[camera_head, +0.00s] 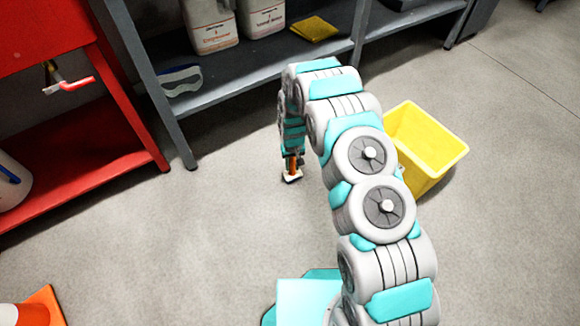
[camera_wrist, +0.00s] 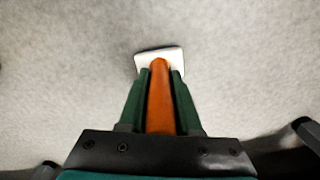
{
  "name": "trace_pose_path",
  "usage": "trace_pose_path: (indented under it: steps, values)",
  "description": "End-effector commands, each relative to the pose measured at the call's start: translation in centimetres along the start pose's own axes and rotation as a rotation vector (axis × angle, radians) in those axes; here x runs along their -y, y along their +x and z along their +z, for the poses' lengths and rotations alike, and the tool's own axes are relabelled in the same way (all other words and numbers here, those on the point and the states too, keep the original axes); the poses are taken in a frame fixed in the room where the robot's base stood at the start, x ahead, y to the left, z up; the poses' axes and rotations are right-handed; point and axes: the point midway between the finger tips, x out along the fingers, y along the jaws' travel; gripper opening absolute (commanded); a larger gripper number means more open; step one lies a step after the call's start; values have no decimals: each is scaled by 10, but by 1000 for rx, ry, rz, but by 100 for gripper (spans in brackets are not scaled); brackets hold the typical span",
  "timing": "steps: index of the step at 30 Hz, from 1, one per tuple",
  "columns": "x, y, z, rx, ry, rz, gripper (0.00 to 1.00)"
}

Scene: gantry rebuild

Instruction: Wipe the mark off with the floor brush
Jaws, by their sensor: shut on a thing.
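The floor brush has an orange handle and a pale block head. In the wrist view the brush (camera_wrist: 161,100) lies between the two green fingers of my gripper (camera_wrist: 160,82), which is shut on the handle. The head shows beyond the fingertips. In the head view my gripper (camera_head: 292,160) points down at the floor with the brush (camera_head: 292,178) under it. The brush head is at or very near the floor; I cannot tell if it touches. I see no clear mark on the floor in either view.
A yellow bin (camera_head: 432,150) stands right of my arm. A grey shelf (camera_head: 250,70) with white jugs (camera_head: 212,25) and a yellow cloth (camera_head: 314,29) is behind. A red workbench (camera_head: 75,170) is at left, an orange cone (camera_head: 38,308) at lower left. Floor between is clear.

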Motion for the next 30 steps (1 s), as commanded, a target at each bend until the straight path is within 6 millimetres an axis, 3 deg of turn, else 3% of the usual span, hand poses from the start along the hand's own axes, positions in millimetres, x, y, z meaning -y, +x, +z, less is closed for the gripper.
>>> trace_pose_path:
  steps: [4, 21, 30]
  values:
    - [-1, -23, -2, -5, 0, 0, 0]
    - [-7, -71, -4, 0, 2, 0, 0]
    - [-8, -81, -4, 0, 2, 0, 0]
